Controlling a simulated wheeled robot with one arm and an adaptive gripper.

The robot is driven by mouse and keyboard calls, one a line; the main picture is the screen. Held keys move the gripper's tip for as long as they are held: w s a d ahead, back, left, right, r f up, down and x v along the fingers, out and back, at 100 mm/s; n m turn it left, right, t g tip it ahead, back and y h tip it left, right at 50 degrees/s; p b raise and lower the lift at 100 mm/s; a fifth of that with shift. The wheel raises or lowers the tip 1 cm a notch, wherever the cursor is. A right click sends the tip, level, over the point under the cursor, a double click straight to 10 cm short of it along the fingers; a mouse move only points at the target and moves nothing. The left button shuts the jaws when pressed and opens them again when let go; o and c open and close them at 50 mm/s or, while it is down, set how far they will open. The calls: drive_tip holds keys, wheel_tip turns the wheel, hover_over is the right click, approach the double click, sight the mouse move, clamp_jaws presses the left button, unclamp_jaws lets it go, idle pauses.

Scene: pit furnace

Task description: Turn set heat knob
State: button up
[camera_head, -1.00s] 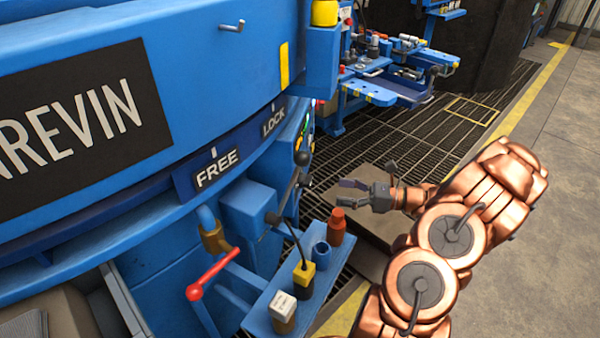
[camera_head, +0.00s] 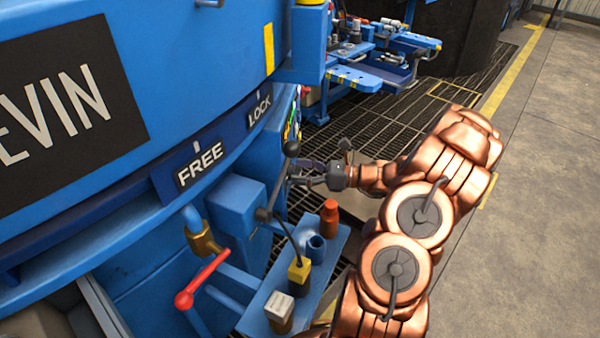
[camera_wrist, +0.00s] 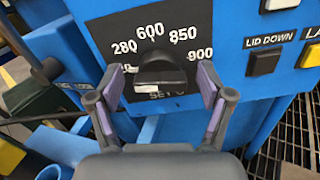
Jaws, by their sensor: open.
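The set heat knob (camera_wrist: 160,72) is a black knob on a dark dial plate marked 280, 600, 850 and 900 in the wrist view. Its label below is partly hidden; "SET" can be read. My gripper (camera_wrist: 158,85) is open, with one purple-padded finger on each side of the knob. I cannot tell whether the pads touch it. In the head view my gripper (camera_head: 305,175) is beside the blue furnace's panel, and the knob cannot be made out there.
A "LID DOWN" button (camera_wrist: 264,62) is to the right of the dial. A black-ball lever (camera_head: 292,148) stands close to my gripper. A blue shelf (camera_head: 262,300) holds a red-orange bottle (camera_head: 330,215) and a blue cup (camera_head: 316,248). Open floor (camera_head: 540,150) lies to the right.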

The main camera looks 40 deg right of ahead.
drive_tip(key=shift+a, duration=0.1)
drive_tip(key=c, duration=1.2)
drive_tip(key=shift+o, duration=0.2)
drive_tip(key=m+p, duration=0.1)
drive_tip(key=p, duration=0.3)
drive_tip(key=shift+r+p, duration=0.3)
drive_tip(key=shift+p, duration=0.1)
drive_tip(key=m+p, duration=0.1)
drive_tip(key=p, duration=0.3)
drive_tip(key=shift+m+p, duration=0.4)
drive_tip(key=m+p, duration=0.3)
drive_tip(key=p, duration=0.3)
drive_tip(key=shift+w+f, duration=0.1)
drive_tip(key=shift+f, duration=0.1)
drive_tip(key=shift+f+m+p, duration=0.2)
drive_tip(key=shift+m+p, duration=0.65)
drive_tip(key=shift+m, duration=0.05)
